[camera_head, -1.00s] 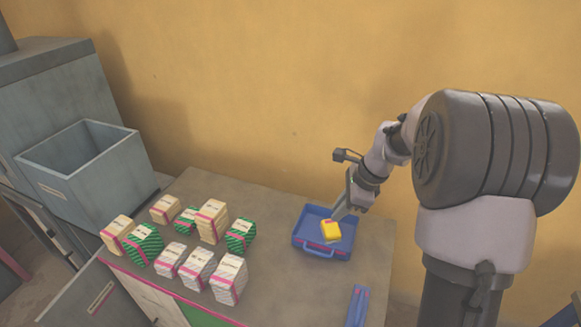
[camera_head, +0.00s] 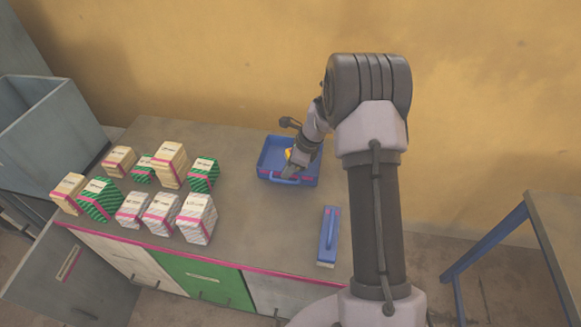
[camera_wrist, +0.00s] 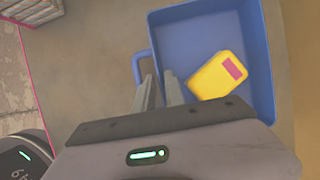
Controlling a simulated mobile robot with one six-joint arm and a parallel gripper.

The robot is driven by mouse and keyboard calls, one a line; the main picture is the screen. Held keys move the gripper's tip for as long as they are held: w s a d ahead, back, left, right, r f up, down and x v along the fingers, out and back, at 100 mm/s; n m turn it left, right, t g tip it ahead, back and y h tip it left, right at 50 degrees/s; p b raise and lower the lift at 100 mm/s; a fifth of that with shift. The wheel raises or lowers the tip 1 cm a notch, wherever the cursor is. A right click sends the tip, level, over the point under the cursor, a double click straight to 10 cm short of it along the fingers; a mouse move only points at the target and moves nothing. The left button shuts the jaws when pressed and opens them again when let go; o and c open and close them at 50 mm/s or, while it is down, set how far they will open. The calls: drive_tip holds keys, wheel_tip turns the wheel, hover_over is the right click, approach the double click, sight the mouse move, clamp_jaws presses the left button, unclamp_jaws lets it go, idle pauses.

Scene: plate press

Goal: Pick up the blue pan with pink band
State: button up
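A blue pan (camera_head: 264,163), a shallow rectangular tray with a loop handle on its near side, lies on the table's right part. It also shows in the wrist view (camera_wrist: 257,45). A yellow block (camera_wrist: 220,76) with a pink patch lies inside it. One finger is by the handle and the other over the pan's inside. Contact cannot be told.
A blue brush-like tool (camera_head: 329,236) with a handle lies nearer on the table. Several striped and plain boxes (camera_head: 142,190) stand at left. A grey bin (camera_head: 45,130) is further left. A wooden-topped table (camera_head: 560,225) stands at right. Bare tabletop lies between boxes and pan.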

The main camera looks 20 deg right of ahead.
drive_tip(key=shift+x, duration=0.9)
drive_tip(key=shift+r, duration=0.15)
clamp_jaws()
drive_tip(key=shift+s, duration=0.1)
idle(0.5)
